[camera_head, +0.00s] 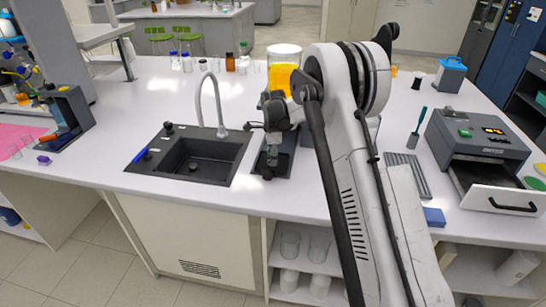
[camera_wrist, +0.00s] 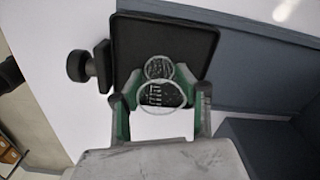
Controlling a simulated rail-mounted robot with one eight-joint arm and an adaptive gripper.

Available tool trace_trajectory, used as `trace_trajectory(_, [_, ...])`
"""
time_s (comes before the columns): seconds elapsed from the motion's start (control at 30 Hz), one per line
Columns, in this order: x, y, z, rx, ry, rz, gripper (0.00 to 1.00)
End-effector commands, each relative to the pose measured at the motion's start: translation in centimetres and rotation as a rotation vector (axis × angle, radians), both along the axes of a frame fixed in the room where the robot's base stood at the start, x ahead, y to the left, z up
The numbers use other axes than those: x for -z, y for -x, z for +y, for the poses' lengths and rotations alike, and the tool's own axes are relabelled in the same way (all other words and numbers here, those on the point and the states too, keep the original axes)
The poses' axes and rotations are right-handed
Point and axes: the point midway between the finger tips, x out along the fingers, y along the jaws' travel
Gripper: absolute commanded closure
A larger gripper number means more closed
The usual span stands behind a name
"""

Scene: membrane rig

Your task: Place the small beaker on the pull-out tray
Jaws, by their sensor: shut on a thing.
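The small beaker (camera_wrist: 163,98) is clear glass with white markings. In the wrist view it sits between the green-lined fingers of my gripper (camera_wrist: 160,82), which are shut on it. In the head view my gripper (camera_head: 272,150) is just right of the sink, over a dark device; my arm and hand hide much of the beaker there. In the wrist view the beaker is over a black square plate (camera_wrist: 192,40) with a side knob; I cannot tell if they touch. The pull-out tray (camera_head: 490,197) is open at the front of a grey machine, far right of my gripper.
The grey machine (camera_head: 477,128) stands on the right bench. A ridged grey rack (camera_head: 410,172), a green-handled tool (camera_head: 416,130) and a blue block (camera_head: 434,217) lie between my arm and it. A dark sink (camera_head: 190,155) with a tall faucet is left. A jar with orange contents (camera_head: 282,72) stands behind.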

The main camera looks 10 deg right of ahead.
Motion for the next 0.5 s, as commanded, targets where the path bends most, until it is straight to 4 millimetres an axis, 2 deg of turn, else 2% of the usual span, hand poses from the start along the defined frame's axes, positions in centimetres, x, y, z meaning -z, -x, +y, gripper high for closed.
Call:
trace_trajectory(0.17, [0.38,0.0,0.01,0.0,0.0,0.0,0.86])
trace_trajectory(0.2, [0.41,0.0,0.01,0.0,0.0,0.0,0.67])
trace_trajectory(0.33, [0.29,-0.01,0.01,0.0,0.0,0.0,0.49])
trace_trajectory(0.5, [0.28,-0.01,0.01,0.0,0.0,0.0,0.49])
